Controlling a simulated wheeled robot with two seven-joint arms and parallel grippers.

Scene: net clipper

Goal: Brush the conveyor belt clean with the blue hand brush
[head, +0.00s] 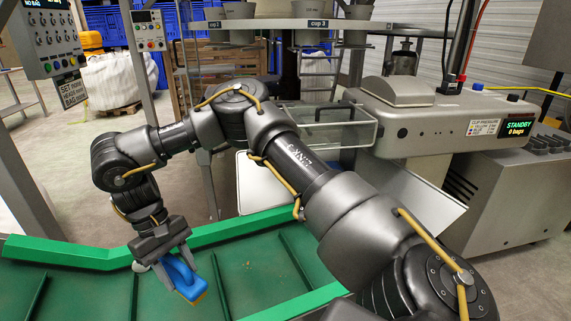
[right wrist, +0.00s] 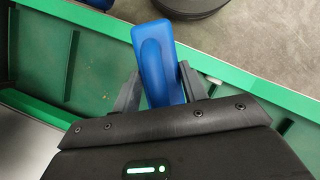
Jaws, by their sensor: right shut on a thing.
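My right gripper (head: 163,243) reaches down over the green conveyor belt (head: 245,265) at the left of the head view. It is shut on the blue hand brush (head: 182,276), which hangs tilted below the fingers, with a yellowish edge at its lower end. In the right wrist view the brush's blue handle (right wrist: 155,62) stands between the two fingers (right wrist: 158,88). The head view does not clearly show whether the bristles touch the belt. A small pale lump (head: 140,266) shows beside the gripper, partly hidden. My left gripper is not in view.
A raised green side rail (head: 75,254) runs along the belt's far edge, and low cross ribs cross the belt. The grey clipper machine (head: 410,125) stands at the right, with a wire guard (head: 325,130). A control panel (head: 48,40) stands at upper left.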

